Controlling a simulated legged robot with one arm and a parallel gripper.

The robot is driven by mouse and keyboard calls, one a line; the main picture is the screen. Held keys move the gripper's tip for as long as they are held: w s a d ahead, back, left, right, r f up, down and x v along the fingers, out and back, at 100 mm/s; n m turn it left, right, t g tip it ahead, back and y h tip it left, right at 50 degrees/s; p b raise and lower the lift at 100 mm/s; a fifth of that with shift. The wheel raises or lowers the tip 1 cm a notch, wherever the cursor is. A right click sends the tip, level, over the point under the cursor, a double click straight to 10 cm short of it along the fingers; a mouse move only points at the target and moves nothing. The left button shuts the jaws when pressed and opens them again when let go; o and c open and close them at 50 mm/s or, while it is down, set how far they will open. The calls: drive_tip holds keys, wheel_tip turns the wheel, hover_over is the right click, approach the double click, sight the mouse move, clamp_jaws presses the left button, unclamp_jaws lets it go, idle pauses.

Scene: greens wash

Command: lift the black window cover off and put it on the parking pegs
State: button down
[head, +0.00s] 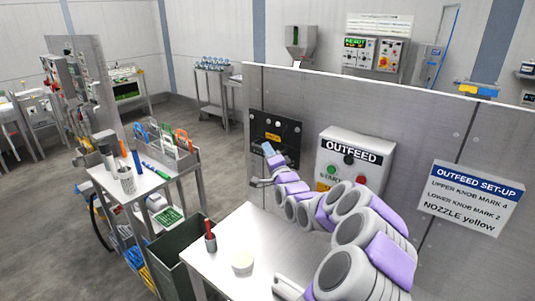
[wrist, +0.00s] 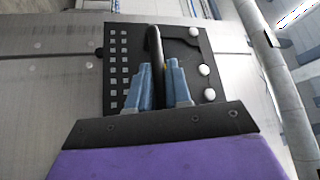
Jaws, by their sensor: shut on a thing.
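The black window cover (head: 290,131) is a dark plate with a yellow label, flat against the grey metal wall panel. In the wrist view the dark plate (wrist: 132,38) shows rows of small grey squares at its left and white round knobs (wrist: 204,70) at its right. A dark upright handle (wrist: 154,42) stands out from it. My gripper (head: 268,149) is in front of the plate's lower part; its blue fingers (wrist: 160,75) are shut on the handle. The fingers hide the handle's lower part. I cannot make out the parking pegs for sure.
A white OUTFEED box (head: 354,141) with buttons is on the wall just right of the plate. A set-up sign (head: 471,196) hangs farther right. A dark green bin (head: 180,250) stands left.

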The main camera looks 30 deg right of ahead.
drive_tip(key=shift+a, duration=0.3)
drive_tip(key=shift+d, duration=0.4)
drive_tip(key=shift+a, duration=0.15)
drive_tip(key=shift+a+r, duration=0.15)
drive_tip(key=shift+a, duration=0.3)
drive_tip(key=shift+w+d+p, duration=0.25)
drive_tip(key=shift+d+p, duration=0.2)
drive_tip(key=shift+d, duration=0.5)
drive_tip(key=shift+w+d+p, duration=0.25)
drive_tip(key=shift+d+p, duration=0.2)
drive_tip(key=shift+d, duration=0.45)
drive_tip(key=shift+f+n+t, duration=0.3)
drive_tip(key=shift+f, duration=0.1)
idle(0.4)
drive_tip(key=shift+f, duration=0.4)
drive_tip(key=shift+f, duration=0.3)
